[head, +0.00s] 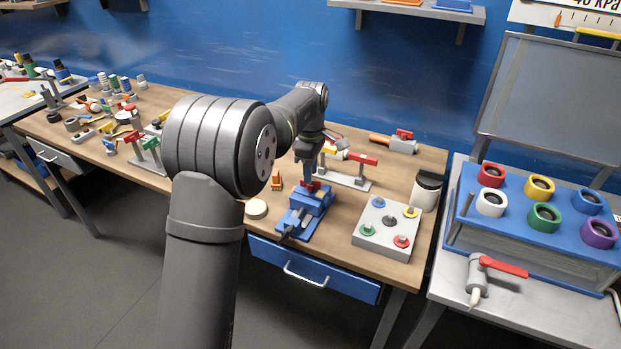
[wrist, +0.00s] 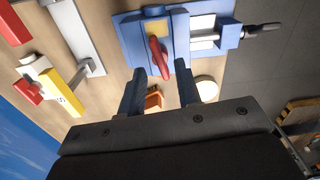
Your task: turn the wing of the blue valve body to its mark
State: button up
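The blue valve body (wrist: 157,12) sits in a blue vise-like fixture (wrist: 203,50) on the bench. In the head view the valve body (head: 309,198) shows below my gripper. Its red wing (wrist: 158,58) points toward my gripper in the wrist view, slightly slanted. A yellow patch (wrist: 155,27) shows beside the wing; I cannot tell whether it is the mark. My gripper (wrist: 159,68) is open, with one finger on each side of the wing and visible gaps. In the head view my gripper (head: 310,180) hangs over the wing, and my arm partly hides it.
A grey panel with coloured knobs (head: 386,246) stands right of the fixture. A rack with a red-handled piece (head: 345,183) stands behind it. A round pale disc (head: 256,209) and an orange piece (head: 277,183) lie to its left. The fixture's black handle (wrist: 262,28) sticks out toward the bench edge.

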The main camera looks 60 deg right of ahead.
jog(key=shift+f, duration=1.55)
jog(key=shift+c, duration=0.2)
grip_shut()
jog(key=shift+m, duration=0.7)
jog(key=shift+o, duration=0.2)
grip_release()
